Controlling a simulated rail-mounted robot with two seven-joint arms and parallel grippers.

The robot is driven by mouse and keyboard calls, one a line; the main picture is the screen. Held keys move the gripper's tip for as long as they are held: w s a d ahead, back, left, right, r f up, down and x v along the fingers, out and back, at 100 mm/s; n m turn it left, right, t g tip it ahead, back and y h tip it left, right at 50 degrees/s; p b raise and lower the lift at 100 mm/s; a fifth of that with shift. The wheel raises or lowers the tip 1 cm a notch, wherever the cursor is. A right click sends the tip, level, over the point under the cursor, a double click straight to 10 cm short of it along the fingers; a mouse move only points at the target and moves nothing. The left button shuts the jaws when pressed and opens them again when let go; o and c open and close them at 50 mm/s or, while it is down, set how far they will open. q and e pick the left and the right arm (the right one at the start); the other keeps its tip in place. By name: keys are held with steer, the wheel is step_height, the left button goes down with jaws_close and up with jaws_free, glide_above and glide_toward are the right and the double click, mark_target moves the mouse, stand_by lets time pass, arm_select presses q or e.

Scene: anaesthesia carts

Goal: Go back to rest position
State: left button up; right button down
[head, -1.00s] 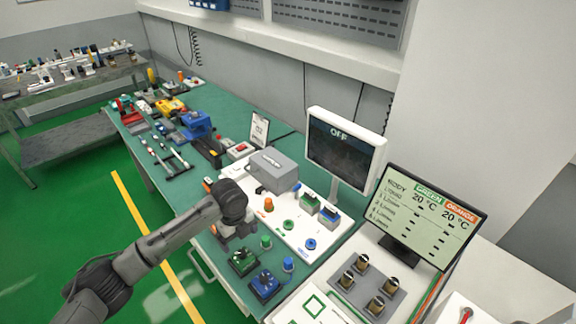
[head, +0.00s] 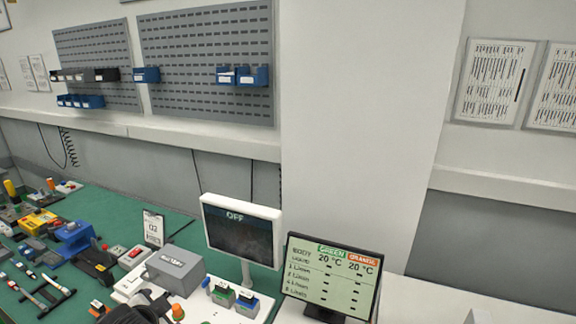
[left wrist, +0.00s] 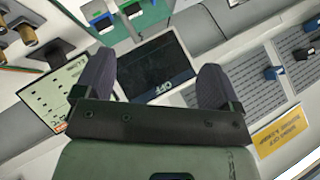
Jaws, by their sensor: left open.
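My left gripper (left wrist: 153,72) shows in the left wrist view with its two dark fingers wide apart and nothing between them. Beyond the fingers is the small monitor (left wrist: 152,68) reading OFF, seen tilted. In the head view only a dark part of my left arm (head: 140,310) shows at the bottom edge, near the grey box (head: 174,268); the gripper cannot be made out there. My right gripper is in neither view.
The OFF monitor (head: 240,232) and the temperature screen (head: 328,278) stand upright at the bench's back. Coloured tools crowd the green bench top (head: 120,197) at left. A perforated wall panel (head: 205,50) holds blue bins (head: 250,76). The space above the bench looks clear.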

arm_select(q)
steer(key=s+d+f+n+t+h, duration=0.1)
steer(key=s+d+f+n+t, duration=0.15)
steer(key=s+d, duration=0.45)
steer(key=s+f+n+g+h, duration=0.15)
steer(key=s+f+g, duration=0.25)
steer(key=s+f, duration=0.9)
steer(key=s+f+n+g, duration=0.2)
steer(key=s+f+g, duration=0.2)
steer(key=s+f, duration=0.9)
steer(key=w+r+p+v, duration=0.1)
steer(key=w+p+v, duration=0.2)
steer(key=p+v, duration=1)
steer(key=w+d+r+p+v, duration=0.1)
steer(key=w+p+v, duration=0.2)
steer(key=p+v, duration=1)
steer(key=v, duration=0.4)
steer(key=shift+a, duration=0.15)
steer(key=shift+r, duration=0.1)
